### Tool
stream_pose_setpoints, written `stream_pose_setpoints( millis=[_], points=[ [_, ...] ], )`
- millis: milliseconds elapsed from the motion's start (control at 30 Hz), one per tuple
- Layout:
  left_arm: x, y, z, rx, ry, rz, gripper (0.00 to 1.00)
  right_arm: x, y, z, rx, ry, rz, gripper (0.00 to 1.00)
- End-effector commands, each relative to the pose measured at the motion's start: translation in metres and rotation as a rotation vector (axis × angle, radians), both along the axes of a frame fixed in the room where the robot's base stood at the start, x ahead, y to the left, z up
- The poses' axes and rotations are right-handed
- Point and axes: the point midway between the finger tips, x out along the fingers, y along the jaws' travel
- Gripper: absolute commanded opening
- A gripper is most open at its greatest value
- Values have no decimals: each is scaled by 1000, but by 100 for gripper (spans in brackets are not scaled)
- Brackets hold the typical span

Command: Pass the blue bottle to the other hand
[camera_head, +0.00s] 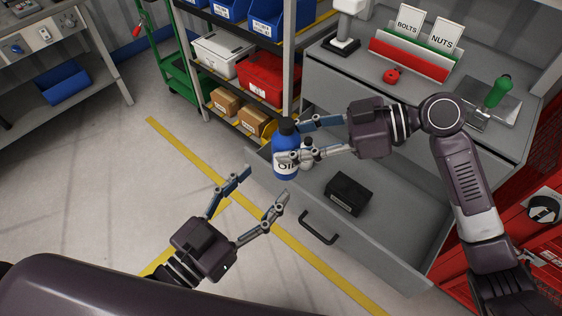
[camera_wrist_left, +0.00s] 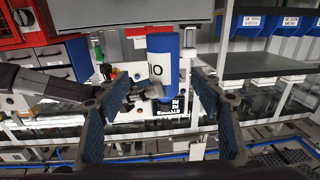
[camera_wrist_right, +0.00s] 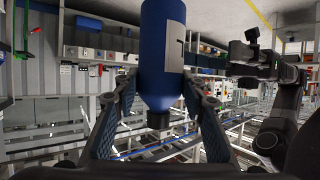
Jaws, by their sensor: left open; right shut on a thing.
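The blue bottle (camera_head: 285,135) has a white label and is held upright over the open drawer. My right gripper (camera_head: 298,141) is shut on it from the right. In the right wrist view the bottle (camera_wrist_right: 160,45) sits between the fingertips, cap downward in that picture. My left gripper (camera_head: 265,183) is open and empty, below and left of the bottle, apart from it. In the left wrist view the bottle (camera_wrist_left: 160,60) is ahead, between the spread fingers. The right fingers hide part of the bottle in the head view.
The open grey drawer (camera_head: 345,262) holds a black box (camera_head: 348,193). A small white bottle (camera_head: 307,148) shows behind the right fingers. A shelf rack with a red case (camera_head: 270,77) stands behind. Free floor (camera_head: 95,190) lies left.

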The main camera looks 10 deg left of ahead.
Motion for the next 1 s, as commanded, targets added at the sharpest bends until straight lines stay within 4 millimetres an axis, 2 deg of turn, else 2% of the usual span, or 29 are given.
stream_pose_setpoints(
  millis=[500,700,1000],
  points=[
    [68,-34,0,0,-1,1,59,0,0,1,2,-1,-1,5],
    [81,-41,-1,0,1,1,59,0,0,1,2,-1,-1,5],
    [84,-43,-1,1,2,1,59,0,0,1,2,-1,-1,5]
  ],
)
